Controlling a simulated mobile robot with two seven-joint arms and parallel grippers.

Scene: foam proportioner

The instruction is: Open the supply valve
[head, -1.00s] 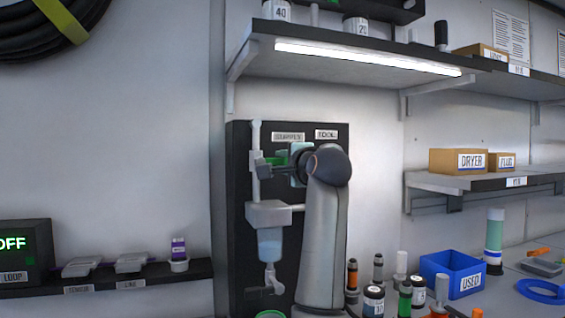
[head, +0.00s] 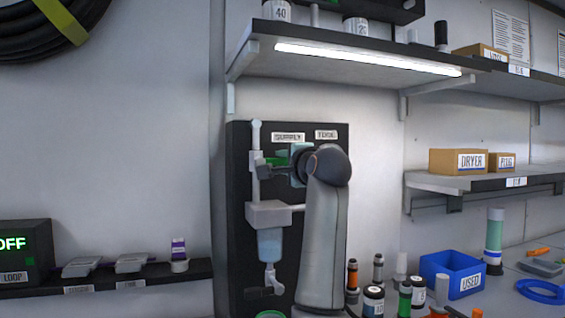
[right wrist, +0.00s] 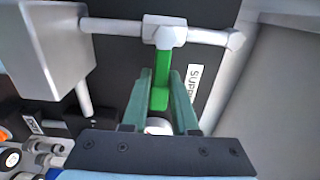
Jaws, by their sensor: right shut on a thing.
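The supply valve's green handle (right wrist: 161,75) sits on a white pipe fitting (right wrist: 165,37) in the right wrist view, with the SUPPLY label (right wrist: 193,88) beside it. My right gripper (right wrist: 162,84) has its two green fingers on either side of the handle and is shut on it. In the head view a bit of the green handle (head: 276,161) shows below the SUPPLY label (head: 288,137); my right arm partly hides the valve. My left gripper is in neither view now.
The dark panel (head: 239,220) carries a white pipe and a clear blue bowl (head: 270,245) left of my right arm. Bottles stand right of the arm, by a blue USED bin (head: 452,276). A lit shelf (head: 360,58) overhangs the panel. An OFF display (head: 14,244) is at far left.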

